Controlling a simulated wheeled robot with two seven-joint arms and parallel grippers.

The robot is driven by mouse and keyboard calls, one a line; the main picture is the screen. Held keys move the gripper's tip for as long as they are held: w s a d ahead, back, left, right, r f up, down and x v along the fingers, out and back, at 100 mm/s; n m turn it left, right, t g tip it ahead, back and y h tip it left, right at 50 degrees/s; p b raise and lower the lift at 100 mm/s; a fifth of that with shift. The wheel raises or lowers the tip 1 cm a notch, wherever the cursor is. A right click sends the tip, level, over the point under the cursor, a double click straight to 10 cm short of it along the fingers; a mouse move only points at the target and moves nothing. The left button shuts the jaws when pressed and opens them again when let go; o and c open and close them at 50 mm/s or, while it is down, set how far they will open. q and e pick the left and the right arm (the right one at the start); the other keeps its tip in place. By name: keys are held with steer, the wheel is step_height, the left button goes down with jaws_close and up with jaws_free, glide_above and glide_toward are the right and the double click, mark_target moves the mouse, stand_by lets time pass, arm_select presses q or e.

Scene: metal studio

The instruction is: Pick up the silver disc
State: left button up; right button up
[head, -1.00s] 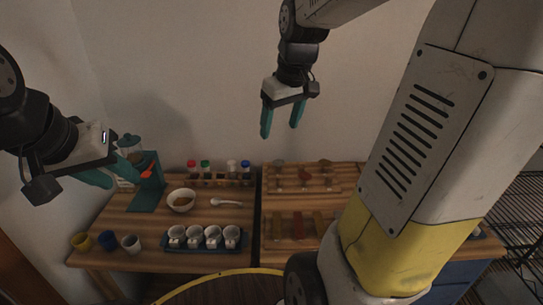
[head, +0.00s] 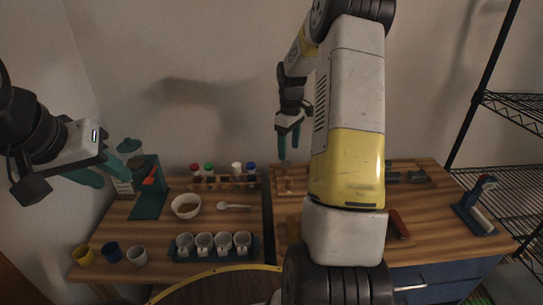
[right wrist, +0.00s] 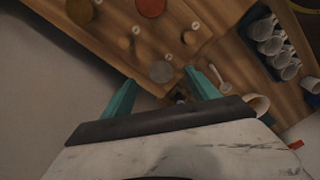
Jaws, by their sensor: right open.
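In the right wrist view a round grey disc (right wrist: 161,72), which looks like the silver one, lies on a wooden board, in line with the gap between my right fingertips. A red disc (right wrist: 151,8) and a darker brownish disc (right wrist: 80,10) lie farther off. My right gripper (head: 288,146) is open and empty, pointing down above the back of the table; it also shows in the right wrist view (right wrist: 160,80). In the head view my right arm hides most of the disc board. My left gripper (head: 108,173) is at the left with its fingers apart and empty.
A wooden table (head: 130,206) holds a white bowl (head: 186,206), a spoon (head: 233,207), a tray of white cups (head: 215,254), several loose cups, a rack of coloured-cap jars (head: 225,183) and a green stand (head: 150,200). A black wire shelf (head: 510,165) stands at the right.

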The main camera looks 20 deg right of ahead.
mark_target(286, 164)
steer(key=f, duration=0.4)
steer(key=shift+w+a, duration=0.25)
steer(key=shift+w, duration=0.1)
steer(key=shift+f, duration=0.45)
steer(key=shift+f, duration=0.25)
steer(key=shift+c, duration=0.4)
steer(key=c, duration=1.4)
steer(key=shift+o, duration=0.2)
